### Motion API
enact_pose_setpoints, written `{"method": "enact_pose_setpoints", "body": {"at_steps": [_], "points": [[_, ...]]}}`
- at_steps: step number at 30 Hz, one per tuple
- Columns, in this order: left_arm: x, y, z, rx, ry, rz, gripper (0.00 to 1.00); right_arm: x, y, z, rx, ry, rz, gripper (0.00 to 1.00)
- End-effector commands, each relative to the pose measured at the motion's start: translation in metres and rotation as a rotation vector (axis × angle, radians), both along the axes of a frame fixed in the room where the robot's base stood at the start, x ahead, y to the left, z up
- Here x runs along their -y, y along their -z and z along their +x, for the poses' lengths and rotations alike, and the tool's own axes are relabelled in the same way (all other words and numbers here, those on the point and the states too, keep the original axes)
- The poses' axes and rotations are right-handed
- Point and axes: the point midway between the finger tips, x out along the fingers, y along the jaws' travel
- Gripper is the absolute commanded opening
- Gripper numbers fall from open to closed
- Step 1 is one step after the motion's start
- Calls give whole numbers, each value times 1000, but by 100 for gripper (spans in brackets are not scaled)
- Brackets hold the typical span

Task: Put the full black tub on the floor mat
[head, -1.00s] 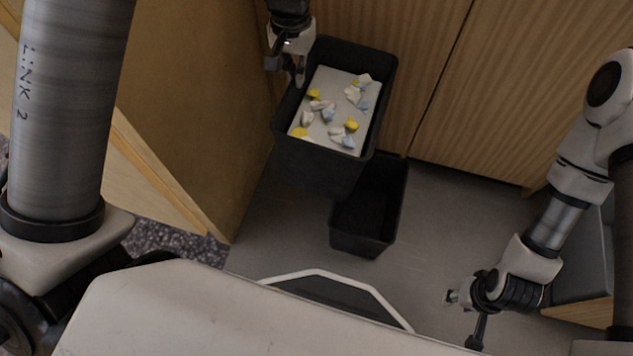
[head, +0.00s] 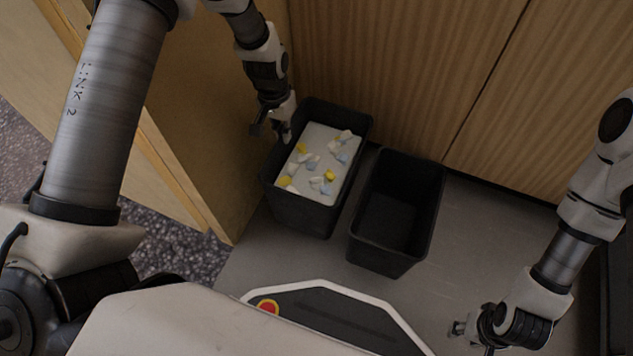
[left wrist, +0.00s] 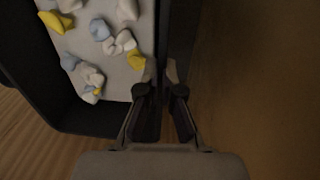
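The full black tub (head: 301,215) holds a white fill with yellow, white and pale blue pieces on top. It stands upright and low over the grey floor surface (head: 455,265), close to the wooden panel on its left. A small gap under it cannot be ruled out. My left gripper (head: 272,128) is at its left rim. In the left wrist view the fingers (left wrist: 161,95) lie close on either side of the tub's dark wall (left wrist: 80,118). My right gripper (head: 473,338) is open and empty at the lower right. I cannot make out a separate mat edge.
An empty black tub (head: 392,225) stands just right of the full one with a narrow gap. Wooden panels (head: 400,70) close off the back and left. Speckled dark flooring (head: 175,245) lies at the left. Grey floor is free at the right.

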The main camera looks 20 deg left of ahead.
Motion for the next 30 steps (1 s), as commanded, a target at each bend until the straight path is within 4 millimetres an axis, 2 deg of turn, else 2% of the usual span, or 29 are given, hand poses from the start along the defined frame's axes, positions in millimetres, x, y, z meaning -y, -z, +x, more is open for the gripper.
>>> {"method": "enact_pose_setpoints", "body": {"at_steps": [6,11,16,26,27,29,30], "points": [[0,48,0,-2,0,0,0,0,31,0,1,3,0,40],[0,67,0,0,0,0,0,1,41,1,4,6,-1,40],[0,94,0,-2,-1,0,0,1,58,2,6,9,-1,40],[0,96,0,-1,-1,0,0,1,57,2,7,10,-1,40],[0,98,-1,-2,0,0,7,1,57,2,7,10,-1,40],[0,97,0,-2,0,0,29,1,57,2,7,10,-1,40],[0,97,-1,-2,0,0,31,1,57,2,6,10,-1,40]]}}
